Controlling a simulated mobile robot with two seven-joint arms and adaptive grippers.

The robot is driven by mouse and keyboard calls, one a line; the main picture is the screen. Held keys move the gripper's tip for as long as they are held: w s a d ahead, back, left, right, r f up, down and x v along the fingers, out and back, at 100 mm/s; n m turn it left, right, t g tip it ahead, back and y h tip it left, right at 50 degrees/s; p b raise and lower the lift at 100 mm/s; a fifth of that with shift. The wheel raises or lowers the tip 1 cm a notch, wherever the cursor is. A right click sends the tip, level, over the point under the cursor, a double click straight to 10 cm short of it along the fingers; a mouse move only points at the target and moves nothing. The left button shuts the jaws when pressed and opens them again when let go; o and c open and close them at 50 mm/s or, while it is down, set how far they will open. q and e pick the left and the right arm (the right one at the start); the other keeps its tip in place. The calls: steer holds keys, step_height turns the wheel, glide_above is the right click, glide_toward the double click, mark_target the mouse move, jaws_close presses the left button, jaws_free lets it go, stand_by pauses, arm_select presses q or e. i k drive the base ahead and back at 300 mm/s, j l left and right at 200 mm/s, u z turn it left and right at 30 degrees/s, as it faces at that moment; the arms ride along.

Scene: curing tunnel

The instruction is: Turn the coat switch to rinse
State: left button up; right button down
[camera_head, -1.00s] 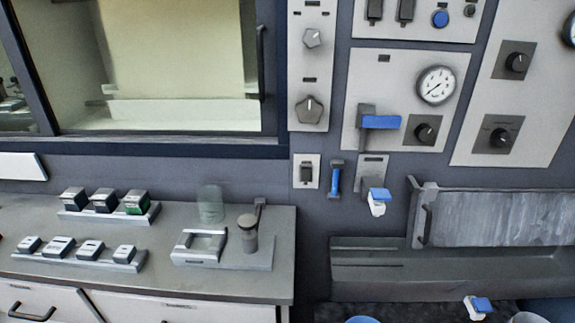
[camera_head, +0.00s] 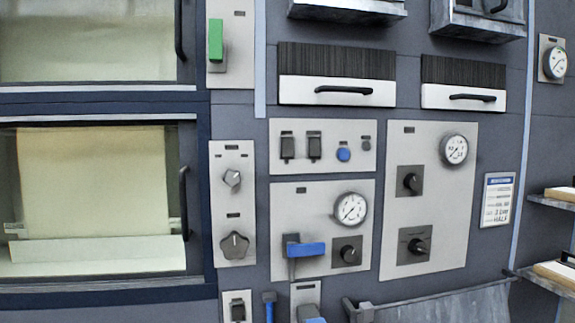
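No label reading "coat" or "rinse" is legible, so I cannot tell which control is the coat switch. Dark rotary knobs are an upper knob (camera_head: 410,180) and a lower knob (camera_head: 417,247) on the right panel, and a knob (camera_head: 348,253) under the middle gauge. The narrow left panel has a small grey knob (camera_head: 232,179) and a larger lobed knob (camera_head: 234,245). Two dark rocker switches (camera_head: 287,146) and (camera_head: 314,145) sit beside a blue button (camera_head: 343,154). Neither of my grippers is in view.
A blue lever (camera_head: 305,249) sticks out beside the middle knob. A green-handled switch (camera_head: 216,41) is at the upper left. Windowed doors (camera_head: 98,195) fill the left. A notice (camera_head: 497,200) hangs right of the panels. Shelves (camera_head: 545,201) jut out at the right edge.

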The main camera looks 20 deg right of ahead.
mark_target(416, 247)
steer(key=z, duration=1.65)
